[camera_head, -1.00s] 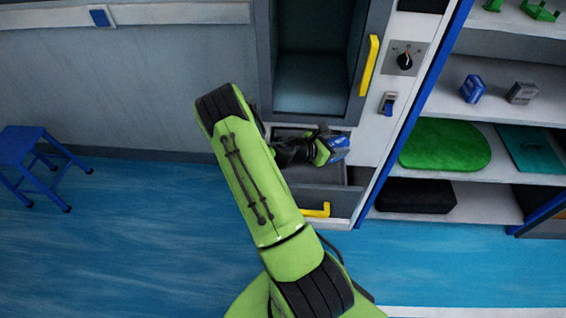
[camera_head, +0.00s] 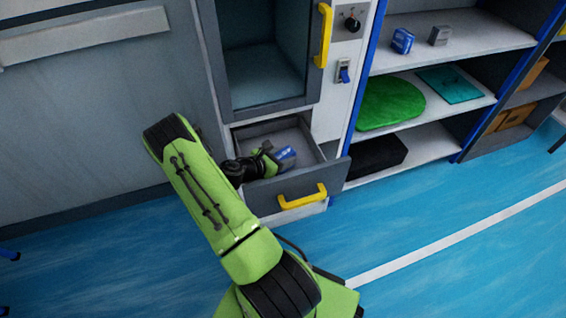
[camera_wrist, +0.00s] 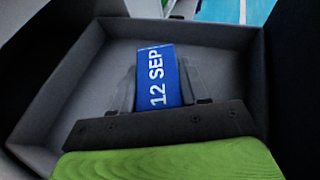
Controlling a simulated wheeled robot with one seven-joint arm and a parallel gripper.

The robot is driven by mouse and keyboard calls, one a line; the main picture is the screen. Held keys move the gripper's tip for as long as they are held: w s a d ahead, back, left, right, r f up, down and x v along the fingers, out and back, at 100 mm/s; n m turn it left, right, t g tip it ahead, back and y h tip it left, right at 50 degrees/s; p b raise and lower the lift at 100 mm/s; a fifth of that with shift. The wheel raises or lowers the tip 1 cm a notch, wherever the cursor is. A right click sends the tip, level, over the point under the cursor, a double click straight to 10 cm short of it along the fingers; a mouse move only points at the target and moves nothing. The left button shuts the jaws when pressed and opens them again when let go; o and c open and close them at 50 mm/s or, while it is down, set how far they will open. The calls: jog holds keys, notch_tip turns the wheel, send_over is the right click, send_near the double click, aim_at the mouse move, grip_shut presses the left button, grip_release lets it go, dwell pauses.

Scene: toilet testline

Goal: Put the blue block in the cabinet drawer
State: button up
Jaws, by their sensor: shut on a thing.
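My gripper (camera_head: 281,158) is shut on the blue block (camera_wrist: 165,72), which has "12 SEP" in white on its face. In the wrist view the block sits between the two dark fingers, with the grey drawer interior around and behind it. The cabinet drawer (camera_head: 300,188) is pulled open below the tall compartment, with a yellow handle on its front. In the head view the gripper and block are over the drawer opening, inside its outline; the drawer (camera_wrist: 75,85) fills most of the wrist view. I cannot tell whether the block touches the drawer floor.
An open cabinet compartment (camera_head: 262,75) with a yellow-handled door (camera_head: 323,35) is above the drawer. To the right, shelves hold another blue block (camera_head: 402,40), a grey block (camera_head: 439,35), a green mat (camera_head: 388,103) and a black case (camera_head: 377,156). The floor in front is clear.

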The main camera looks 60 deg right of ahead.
jog(key=shift+f, duration=0.7)
jog(key=shift+r, duration=0.1)
jog(key=o, duration=1.2)
jog(key=shift+w+a+r, duration=0.15)
jog(key=shift+a+r, duration=0.05)
jog(key=p+v, duration=0.2)
jog(key=v, duration=0.5)
